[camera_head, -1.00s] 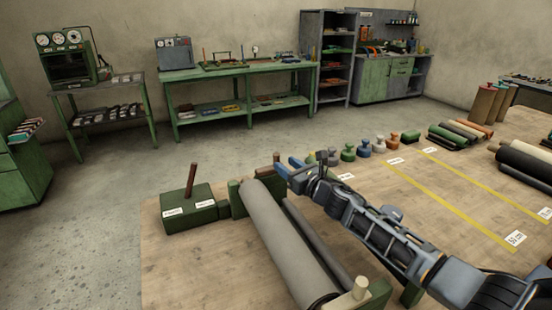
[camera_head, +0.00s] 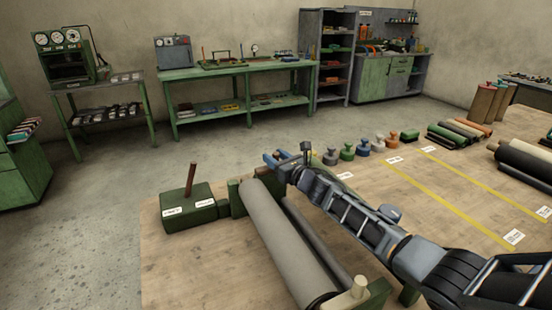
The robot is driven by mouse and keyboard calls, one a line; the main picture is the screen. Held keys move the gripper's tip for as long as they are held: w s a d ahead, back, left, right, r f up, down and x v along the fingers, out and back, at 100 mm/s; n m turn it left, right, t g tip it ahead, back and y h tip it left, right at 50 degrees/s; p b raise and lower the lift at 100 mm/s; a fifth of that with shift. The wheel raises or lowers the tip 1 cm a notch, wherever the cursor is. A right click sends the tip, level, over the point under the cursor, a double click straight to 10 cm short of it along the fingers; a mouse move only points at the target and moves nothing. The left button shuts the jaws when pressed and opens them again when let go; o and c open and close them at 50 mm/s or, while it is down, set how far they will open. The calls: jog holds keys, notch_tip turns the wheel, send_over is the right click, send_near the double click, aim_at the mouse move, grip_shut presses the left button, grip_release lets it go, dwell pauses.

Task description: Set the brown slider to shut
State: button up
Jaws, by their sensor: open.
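The brown slider (camera_head: 190,179) is a thin upright stick that stands on top of a green box (camera_head: 187,218) at the table's left end. It leans very slightly to the right. My gripper (camera_head: 271,159) is open and empty, with blue fingers pointing left. In the picture it is to the right of the slider and apart from it, above the far end of the roller stand.
A big grey roll (camera_head: 285,235) lies in a green stand just right of the box. Several coloured knobbed weights (camera_head: 347,152) stand along the table's far edge. Yellow lines (camera_head: 465,207) mark the wooden table (camera_head: 190,265) at right. Bare table lies in front of the box.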

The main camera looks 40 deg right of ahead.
jog(key=shift+c, duration=0.2)
grip_shut()
dwell(0.3)
